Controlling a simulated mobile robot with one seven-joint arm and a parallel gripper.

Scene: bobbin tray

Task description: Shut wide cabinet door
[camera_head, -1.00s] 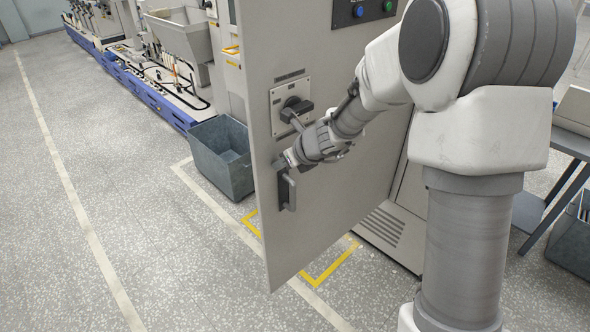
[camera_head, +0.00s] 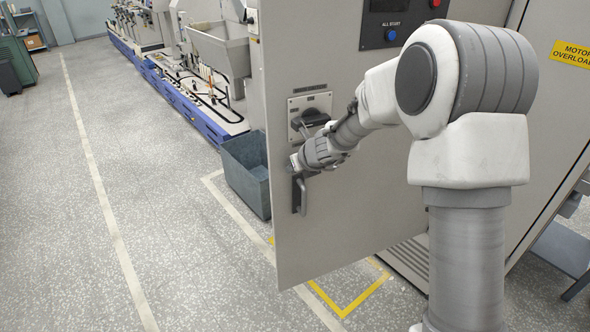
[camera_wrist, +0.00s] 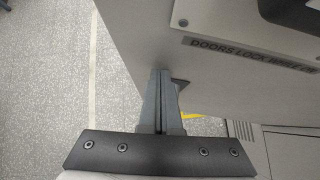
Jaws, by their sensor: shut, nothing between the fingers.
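The wide cabinet door (camera_head: 350,200) is a grey panel standing open, jutting out from the cabinet. It carries a dark upright handle (camera_head: 301,195) near its free edge and a black rotary switch (camera_head: 311,119) on a plate above it. My gripper (camera_head: 297,163) is at the door's face just above the handle, close to the free edge. In the wrist view my gripper (camera_wrist: 162,75) has its fingers together in front of the door panel (camera_wrist: 150,35). Whether the fingertips touch the door or handle, I cannot tell.
A grey-blue bin (camera_head: 246,172) stands on the floor left of the door. Yellow floor tape (camera_head: 345,308) marks the area below the door. A long machine (camera_head: 190,95) extends behind. The floor at left is open.

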